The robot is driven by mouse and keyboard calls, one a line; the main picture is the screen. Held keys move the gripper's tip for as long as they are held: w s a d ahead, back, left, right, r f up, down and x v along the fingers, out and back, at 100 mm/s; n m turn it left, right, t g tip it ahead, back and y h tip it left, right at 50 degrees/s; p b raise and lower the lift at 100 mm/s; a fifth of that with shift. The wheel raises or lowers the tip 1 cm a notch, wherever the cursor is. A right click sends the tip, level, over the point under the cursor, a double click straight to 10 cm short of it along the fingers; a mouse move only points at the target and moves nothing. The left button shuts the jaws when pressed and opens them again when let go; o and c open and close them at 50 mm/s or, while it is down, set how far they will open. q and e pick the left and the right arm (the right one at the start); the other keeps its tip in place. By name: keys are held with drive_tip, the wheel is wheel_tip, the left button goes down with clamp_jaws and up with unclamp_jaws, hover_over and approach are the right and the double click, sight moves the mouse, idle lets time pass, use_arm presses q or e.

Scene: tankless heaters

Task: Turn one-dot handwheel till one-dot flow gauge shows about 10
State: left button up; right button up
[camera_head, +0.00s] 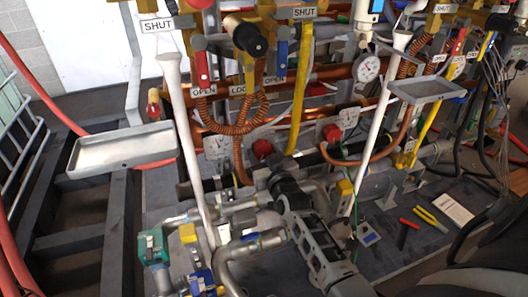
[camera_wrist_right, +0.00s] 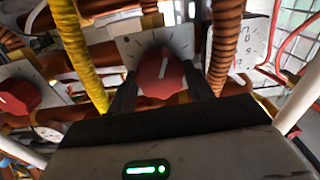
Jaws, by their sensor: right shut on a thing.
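My right gripper (camera_head: 266,162) is shut on a red handwheel (camera_head: 262,148) low on the pipe rack. In the right wrist view its two dark fingers (camera_wrist_right: 160,88) sit on either side of this red handwheel (camera_wrist_right: 161,72), which has a white mark and a pale plate with ticks behind it. A white gauge (camera_head: 215,145) is left of it in the head view; a white dial (camera_wrist_right: 246,42) also shows in the wrist view, its needle unreadable. A second red handwheel (camera_head: 332,133) stands further right, beside another gauge (camera_head: 348,118). Dots are too small to tell. My left gripper is out of view.
Orange coiled hoses (camera_head: 238,118) and a yellow pipe (camera_head: 300,90) run close to the held handwheel. Pliers (camera_head: 430,218) and a white card (camera_head: 443,209) lie at the lower right.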

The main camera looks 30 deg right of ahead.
drive_tip(key=m+p, duration=0.1)
drive_tip(key=m, duration=0.3)
drive_tip(key=shift+m, duration=1.5)
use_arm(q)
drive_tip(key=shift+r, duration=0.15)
use_arm(e)
drive_tip(key=shift+s+f+m, duration=0.1)
drive_tip(key=shift+m, duration=1.4)
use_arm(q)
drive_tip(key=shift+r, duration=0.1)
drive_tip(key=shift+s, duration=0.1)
use_arm(e)
drive_tip(key=o, duration=0.7)
use_arm(q)
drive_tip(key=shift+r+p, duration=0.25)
drive_tip(key=shift+p, duration=0.85)
use_arm(e)
drive_tip(key=v, duration=1.6)
